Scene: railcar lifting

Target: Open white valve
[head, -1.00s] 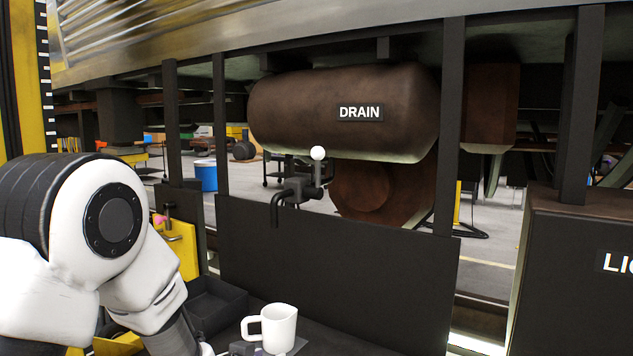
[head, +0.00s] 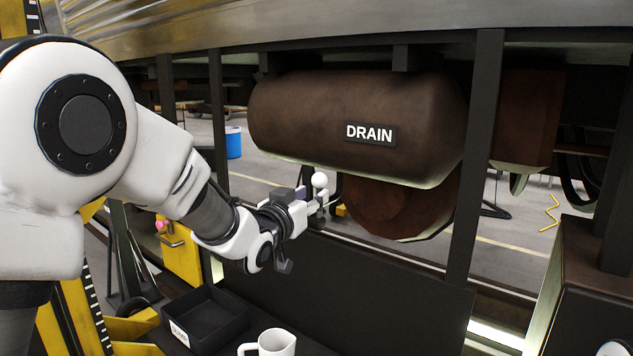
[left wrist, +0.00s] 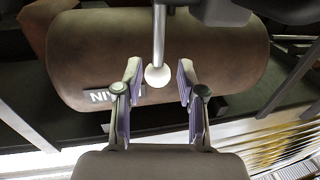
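The white valve knob (head: 319,180) is a ball on a short upright lever, just below the brown tank (head: 290,110) with the DRAIN label. My left gripper (head: 311,198) is reached out to the knob from the left in the head view. In the left wrist view the white ball (left wrist: 158,77) on its grey lever sits between the tips of the two open fingers of my left gripper (left wrist: 158,85). A gap shows on both sides, so the fingers do not touch it. The valve body is mostly hidden behind my gripper. My right gripper is not in view.
A dark panel (head: 370,300) stands below the valve. A black tray (head: 210,315) and a white mug (head: 275,343) are at the bottom. A dark post (head: 481,150) stands right of the tank. A blue barrel (head: 233,142) is in the background.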

